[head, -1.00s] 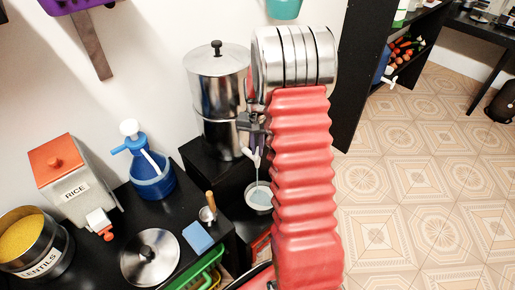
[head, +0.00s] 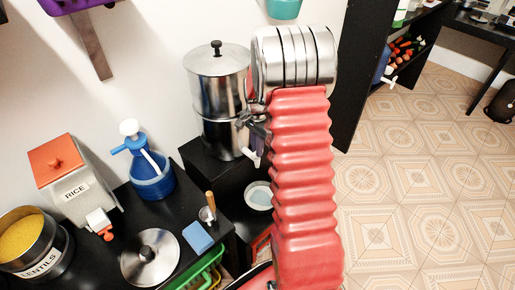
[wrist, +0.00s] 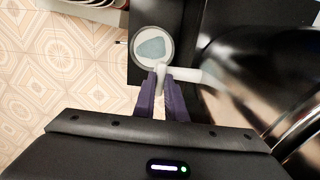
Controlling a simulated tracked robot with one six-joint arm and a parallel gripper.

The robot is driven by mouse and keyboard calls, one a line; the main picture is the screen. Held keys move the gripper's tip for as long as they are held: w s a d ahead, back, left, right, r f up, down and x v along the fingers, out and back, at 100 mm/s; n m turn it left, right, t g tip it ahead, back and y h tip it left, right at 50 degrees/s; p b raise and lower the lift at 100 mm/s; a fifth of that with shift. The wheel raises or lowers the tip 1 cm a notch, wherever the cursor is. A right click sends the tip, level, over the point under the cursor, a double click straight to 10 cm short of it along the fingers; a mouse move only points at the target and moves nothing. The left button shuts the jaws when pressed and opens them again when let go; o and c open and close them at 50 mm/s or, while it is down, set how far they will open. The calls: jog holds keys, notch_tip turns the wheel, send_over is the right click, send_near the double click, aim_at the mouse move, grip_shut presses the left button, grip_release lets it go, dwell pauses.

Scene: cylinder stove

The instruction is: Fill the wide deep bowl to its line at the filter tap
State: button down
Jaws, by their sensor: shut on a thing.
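The steel water filter (head: 220,95) stands on a black stand against the wall, and it also fills the right of the wrist view (wrist: 275,80). Its white tap (head: 253,155) points down, and its pale pipe shows in the wrist view (wrist: 195,76). The bowl (head: 247,203) sits on the lower black shelf below the tap, with pale blue water in it; its pale rim shows in the wrist view (wrist: 136,52). No stream falls from the tap. My gripper (wrist: 161,82) is shut on the white tap handle, with purple fingers either side. The bowl's fill line cannot be made out.
On the black counter are a blue pump jug (head: 150,175), a rice dispenser (head: 75,180), a lentils tin (head: 38,258), a steel lid (head: 150,257), a blue sponge (head: 197,237) and a wooden-handled tool (head: 209,205). The tiled floor (head: 420,180) at right is clear.

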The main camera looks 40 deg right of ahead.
dwell(0.3)
jog(key=c, duration=1.8)
grip_release()
jog(key=shift+r, duration=0.1)
notch_tip(320, 180, up, 14)
jog(key=shift+f, duration=0.25)
